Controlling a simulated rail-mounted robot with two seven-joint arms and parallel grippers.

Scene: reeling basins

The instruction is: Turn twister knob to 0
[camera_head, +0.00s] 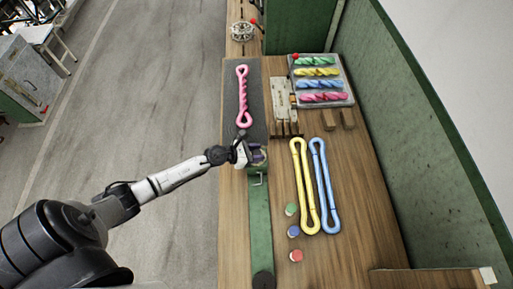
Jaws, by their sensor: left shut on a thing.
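The twister (259,183) is a green metal unit on the wooden bench, with a small hook on its front and a long green strip running toward me. A small dark purple part (257,153), which looks like its knob, sits on top of it. My left gripper (246,153) reaches in from the left and is shut at this part. The jaws partly hide it, and its dial setting is too small to read. My right gripper is not in view.
A pink twisted skein (242,97) lies on a dark mat behind the twister. Yellow (304,187) and blue (325,187) loops lie to the right, near several small coloured spools. A tray (349,92) holds several twisted skeins. A green wall borders the right side.

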